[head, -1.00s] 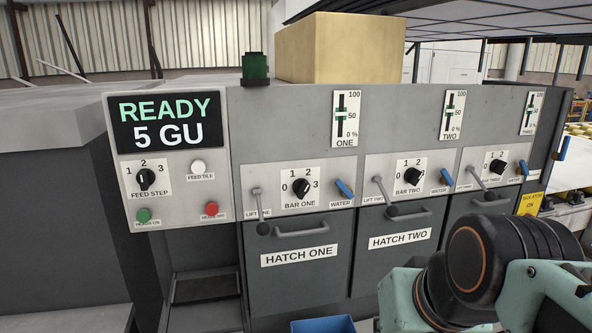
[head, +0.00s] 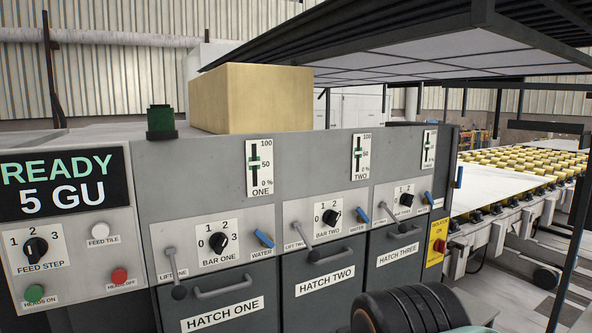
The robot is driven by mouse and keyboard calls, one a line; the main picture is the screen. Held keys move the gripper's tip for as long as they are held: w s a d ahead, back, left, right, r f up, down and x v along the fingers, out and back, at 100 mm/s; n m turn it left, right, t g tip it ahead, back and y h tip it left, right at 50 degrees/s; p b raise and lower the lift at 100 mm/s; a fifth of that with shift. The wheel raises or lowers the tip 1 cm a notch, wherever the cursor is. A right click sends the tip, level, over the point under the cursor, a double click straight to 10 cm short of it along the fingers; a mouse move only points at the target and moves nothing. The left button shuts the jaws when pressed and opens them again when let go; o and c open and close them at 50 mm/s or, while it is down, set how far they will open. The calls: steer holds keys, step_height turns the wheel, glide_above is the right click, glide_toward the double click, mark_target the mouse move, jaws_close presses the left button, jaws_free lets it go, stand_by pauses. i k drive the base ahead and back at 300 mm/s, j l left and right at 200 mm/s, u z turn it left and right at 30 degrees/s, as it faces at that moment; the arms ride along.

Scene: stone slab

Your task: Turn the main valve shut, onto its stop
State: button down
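No label in view reads main valve. An unlabelled blue handle (head: 459,177) stands upright at the right end of the grey machine cabinet (head: 205,150); I cannot tell whether it is the main valve. Blue water levers sit tilted on the panels of bar one (head: 264,238), bar two (head: 363,215) and bar three (head: 428,198). My gripper is out of view; only a dark and pale-green part of my arm shows at the bottom edge, in front of the cabinet and apart from the blue handle.
A yellow isolator plate (head: 436,242) with a red switch is at the cabinet's right end. Hatch handles and lift levers stick out of the front. Right of the cabinet runs a roller conveyor (head: 500,210) with yellow blocks; grey floor (head: 520,285) shows beside it.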

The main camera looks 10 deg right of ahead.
mark_target(457, 184)
steer(key=z, duration=1.3)
steer(key=i, duration=0.15)
steer(key=l+z, duration=0.05)
